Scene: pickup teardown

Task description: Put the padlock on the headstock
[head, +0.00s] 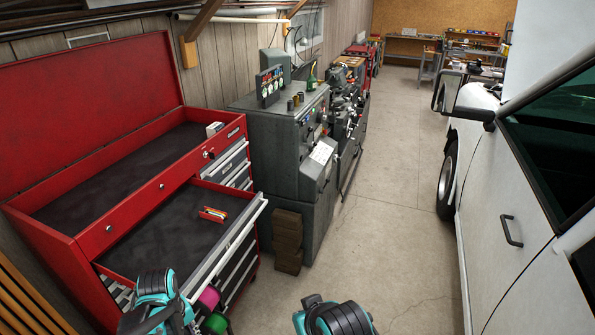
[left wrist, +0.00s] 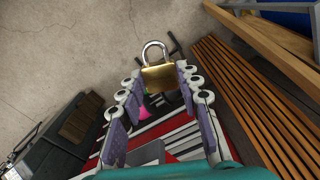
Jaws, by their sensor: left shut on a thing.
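The brass padlock (left wrist: 158,77) with a silver shackle sits between the fingertips of my left gripper (left wrist: 159,80) in the left wrist view. The fingers are shut on its body, and the shackle points away from the gripper. In the head view my left gripper (head: 160,298) is at the bottom left, before the open drawer; the padlock cannot be made out there. The headstock (head: 277,121) is the grey block at the near end of the lathe, beyond the drawer. My right arm's end (head: 338,319) shows at the bottom edge, its fingers hidden.
A red tool chest (head: 80,232) has its lid up and a drawer (head: 165,235) pulled out, holding a small orange-red item (head: 213,214). A gauge panel (head: 269,85) and small cups occupy part of the headstock top. A white truck (head: 510,215) stands right; the floor between is clear.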

